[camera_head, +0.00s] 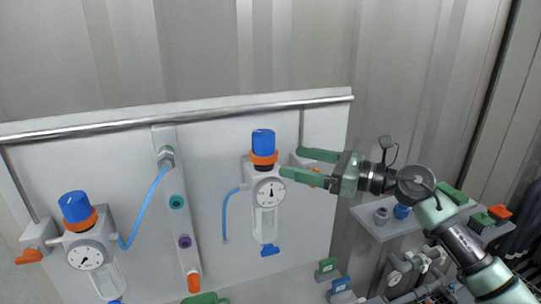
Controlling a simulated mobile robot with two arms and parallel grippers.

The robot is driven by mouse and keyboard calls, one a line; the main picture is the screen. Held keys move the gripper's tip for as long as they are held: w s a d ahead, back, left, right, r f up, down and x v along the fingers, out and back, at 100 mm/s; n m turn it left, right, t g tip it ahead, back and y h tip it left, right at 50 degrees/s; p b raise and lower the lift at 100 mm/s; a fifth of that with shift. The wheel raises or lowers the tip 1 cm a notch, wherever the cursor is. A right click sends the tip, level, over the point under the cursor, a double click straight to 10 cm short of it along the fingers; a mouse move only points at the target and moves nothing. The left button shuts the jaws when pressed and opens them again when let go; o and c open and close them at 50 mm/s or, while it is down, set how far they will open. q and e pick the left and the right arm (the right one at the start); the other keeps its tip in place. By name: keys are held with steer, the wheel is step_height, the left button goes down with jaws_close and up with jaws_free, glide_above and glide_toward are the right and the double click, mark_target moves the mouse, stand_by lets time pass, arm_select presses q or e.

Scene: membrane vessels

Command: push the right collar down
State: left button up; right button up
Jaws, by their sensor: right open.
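The right collar (263,158) is an orange ring just under the blue knob (263,142) of the right-hand regulator, above its round gauge (270,191). A dark band shows beneath the collar. My right gripper (290,161) comes in from the right with its two green fingers spread and nothing between them. The nearer fingertip is close to the right side of the dark band, slightly below the collar; I cannot tell whether it touches. The other fingertip is higher and to the right of the collar. My left gripper is not identifiable in view.
A second regulator with a blue knob (75,206) and orange collar (80,220) stands at the left. A metal rail (180,118) runs above both. A grey shelf (378,229) with small parts lies below my right arm. A green part is cut off at the bottom edge.

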mark_target(277, 157)
steer(key=p+x, duration=0.2)
steer(key=x, duration=0.4)
steer(key=shift+w+a+r+p, duration=0.1)
steer(key=shift+a+p, duration=0.2)
steer(key=shift+p, duration=0.1)
steer(key=shift+w+a, duration=0.2)
steer(key=shift+a, duration=0.2)
steer(key=shift+c, duration=0.3)
